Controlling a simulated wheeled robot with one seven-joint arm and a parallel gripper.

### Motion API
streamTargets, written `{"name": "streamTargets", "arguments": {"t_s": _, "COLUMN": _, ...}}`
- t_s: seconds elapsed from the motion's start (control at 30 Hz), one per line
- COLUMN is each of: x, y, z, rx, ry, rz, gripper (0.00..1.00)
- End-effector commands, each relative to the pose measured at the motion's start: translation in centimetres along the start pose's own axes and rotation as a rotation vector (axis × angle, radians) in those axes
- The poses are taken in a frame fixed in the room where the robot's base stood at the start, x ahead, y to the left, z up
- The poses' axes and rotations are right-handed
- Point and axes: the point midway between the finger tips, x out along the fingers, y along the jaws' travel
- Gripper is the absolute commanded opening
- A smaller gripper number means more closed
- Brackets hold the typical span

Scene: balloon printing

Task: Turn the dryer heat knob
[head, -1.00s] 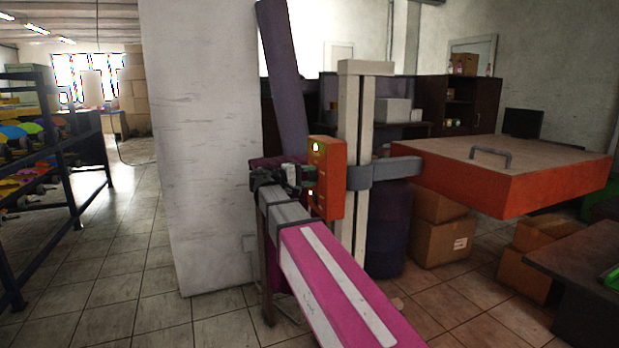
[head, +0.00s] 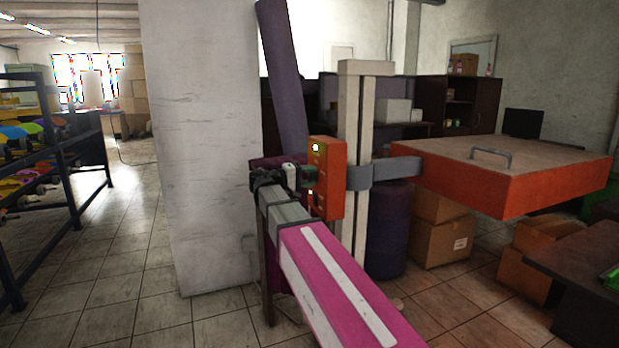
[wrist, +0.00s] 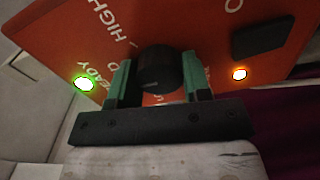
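The dryer heat knob (wrist: 160,70) is a dark round knob on the face of an orange control box (head: 330,180). The box is mounted by a pale upright post. In the wrist view the panel's lettering runs tilted, with HIGH readable beside the knob. In the head view my gripper (head: 309,178) is at the box's left side, and the knob itself is hidden.
A flat orange dryer head (head: 470,190) with a handle extends right from the post (head: 352,115). A white pillar (head: 200,150) stands behind to the left. Cardboard boxes (head: 440,240) sit under the dryer head. A dark table (head: 580,260) is at right. Open floor lies left.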

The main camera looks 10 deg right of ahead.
Motion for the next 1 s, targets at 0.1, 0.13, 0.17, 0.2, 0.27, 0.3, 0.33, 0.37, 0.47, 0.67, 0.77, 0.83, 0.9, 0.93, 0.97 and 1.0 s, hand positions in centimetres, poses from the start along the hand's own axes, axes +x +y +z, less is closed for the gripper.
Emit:
{"name": "streamTargets", "arguments": {"t_s": 0.1, "x": 0.0, "y": -0.1, "z": 0.1, "rx": -0.001, "ry": 0.000, "rz": -0.001, "gripper": 0.69}}
{"name": "streamTargets", "arguments": {"t_s": 0.13, "x": 0.0, "y": -0.1, "z": 0.1, "rx": -0.001, "ry": 0.000, "rz": -0.001, "gripper": 0.69}}
{"name": "streamTargets", "arguments": {"t_s": 0.17, "x": 0.0, "y": 0.0, "z": 0.1, "rx": -0.001, "ry": 0.000, "rz": -0.001, "gripper": 0.69}}
{"name": "streamTargets", "arguments": {"t_s": 0.2, "x": 0.0, "y": 0.0, "z": 0.1, "rx": -0.001, "ry": 0.000, "rz": -0.001, "gripper": 0.69}}
{"name": "streamTargets", "arguments": {"t_s": 0.27, "x": 0.0, "y": 0.0, "z": 0.0, "rx": -0.001, "ry": 0.000, "rz": -0.001, "gripper": 0.69}}
{"name": "streamTargets", "arguments": {"t_s": 0.3, "x": 0.0, "y": 0.0, "z": 0.0, "rx": -0.001, "ry": 0.000, "rz": 0.000, "gripper": 0.69}}
{"name": "streamTargets", "arguments": {"t_s": 0.33, "x": 0.0, "y": 0.0, "z": 0.0, "rx": -0.001, "ry": 0.000, "rz": 0.000, "gripper": 0.69}}
{"name": "streamTargets", "arguments": {"t_s": 0.37, "x": -0.1, "y": 0.0, "z": 0.0, "rx": -0.001, "ry": 0.000, "rz": 0.000, "gripper": 0.69}}
{"name": "streamTargets", "arguments": {"t_s": 0.47, "x": -0.7, "y": 0.0, "z": 0.0, "rx": -0.001, "ry": 0.001, "rz": 0.000, "gripper": 0.69}}
{"name": "streamTargets", "arguments": {"t_s": 0.67, "x": -3.6, "y": 0.0, "z": 0.0, "rx": -0.001, "ry": 0.003, "rz": -0.001, "gripper": 0.69}}
{"name": "streamTargets", "arguments": {"t_s": 0.77, "x": -5.5, "y": 0.0, "z": 0.0, "rx": -0.001, "ry": 0.003, "rz": -0.001, "gripper": 0.69}}
{"name": "streamTargets", "arguments": {"t_s": 0.83, "x": -6.7, "y": -0.1, "z": -0.1, "rx": -0.001, "ry": 0.003, "rz": -0.001, "gripper": 0.69}}
{"name": "streamTargets", "arguments": {"t_s": 0.9, "x": -7.9, "y": -0.1, "z": 0.0, "rx": -0.001, "ry": 0.002, "rz": -0.001, "gripper": 0.69}}
{"name": "streamTargets", "arguments": {"t_s": 0.93, "x": -8.3, "y": -0.1, "z": 0.0, "rx": -0.001, "ry": 0.002, "rz": -0.001, "gripper": 0.69}}
{"name": "streamTargets", "arguments": {"t_s": 0.97, "x": -8.7, "y": -0.1, "z": 0.0, "rx": -0.001, "ry": 0.002, "rz": -0.001, "gripper": 0.69}}
{"name": "streamTargets", "arguments": {"t_s": 1.0, "x": -9.2, "y": -0.1, "z": 0.0, "rx": -0.001, "ry": 0.002, "rz": -0.001, "gripper": 0.69}}
